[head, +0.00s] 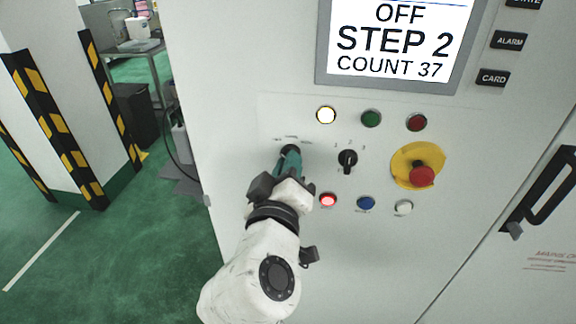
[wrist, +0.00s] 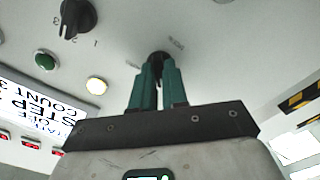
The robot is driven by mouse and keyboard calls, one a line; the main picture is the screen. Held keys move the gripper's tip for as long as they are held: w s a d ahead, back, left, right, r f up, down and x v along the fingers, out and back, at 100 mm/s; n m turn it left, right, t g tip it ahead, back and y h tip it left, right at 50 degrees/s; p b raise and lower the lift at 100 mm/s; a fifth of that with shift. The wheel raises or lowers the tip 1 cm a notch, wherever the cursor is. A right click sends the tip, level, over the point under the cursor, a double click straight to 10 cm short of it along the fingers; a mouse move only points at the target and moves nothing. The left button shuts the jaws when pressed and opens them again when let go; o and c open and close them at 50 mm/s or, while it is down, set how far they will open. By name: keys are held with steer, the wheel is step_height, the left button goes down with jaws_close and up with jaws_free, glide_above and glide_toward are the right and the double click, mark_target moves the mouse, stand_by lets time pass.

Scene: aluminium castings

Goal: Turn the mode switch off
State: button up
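The mode switch (head: 290,149), a black rotary knob, sits on the grey cabinet panel at the left of the controls. My gripper (head: 290,161) is at it, with its teal fingers pointing into the panel. In the wrist view the dark knob (wrist: 158,57) shows between and just beyond the fingertips (wrist: 158,72), which look closed on its grip. The fingers hide most of the knob, so its pointer angle is unclear. The small labels around it are too blurred to read. The screen (head: 396,40) reads OFF, STEP 2, COUNT 37.
A second black knob (head: 347,160), marked with numbers, is close to the right. Beyond it is a red emergency button (head: 422,174) on yellow. A lit white lamp (head: 326,115) is above, and a lit red button (head: 328,200) is below, near my wrist. A door handle (head: 545,190) projects at far right.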

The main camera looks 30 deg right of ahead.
steer(key=o, duration=0.4)
steer(key=b+v, duration=0.2)
steer(key=v, duration=0.9)
steer(key=shift+b, duration=0.4)
steer(key=shift+w, duration=0.1)
steer(key=s+d+f+g+y, duration=0.25)
steer(key=d+f, duration=0.25)
steer(key=f, duration=0.3)
steer(key=s+d+f+g+y, duration=0.1)
steer(key=d+f+g, duration=0.25)
steer(key=f, duration=0.45)
steer(key=s+d+f+g+y, duration=0.1)
steer(key=d+f+g, duration=0.1)
steer(key=d+f, duration=0.45)
steer(key=s+f+m+g+y, duration=0.1)
steer(key=s+f+g+y, duration=0.1)
steer(key=s+f, duration=0.3)
steer(key=s+f+g+y, duration=0.1)
steer(key=s+f+y, duration=0.1)
steer(key=s+f, duration=0.3)
steer(key=s+f+m+g+y, duration=0.1)
steer(key=s+f+g+y, duration=0.1)
steer(key=s+f, duration=0.3)
steer(key=shift+s+a+m+g, duration=0.2)
steer(key=shift+s+m+g, duration=0.1)
steer(key=shift+s, duration=0.25)
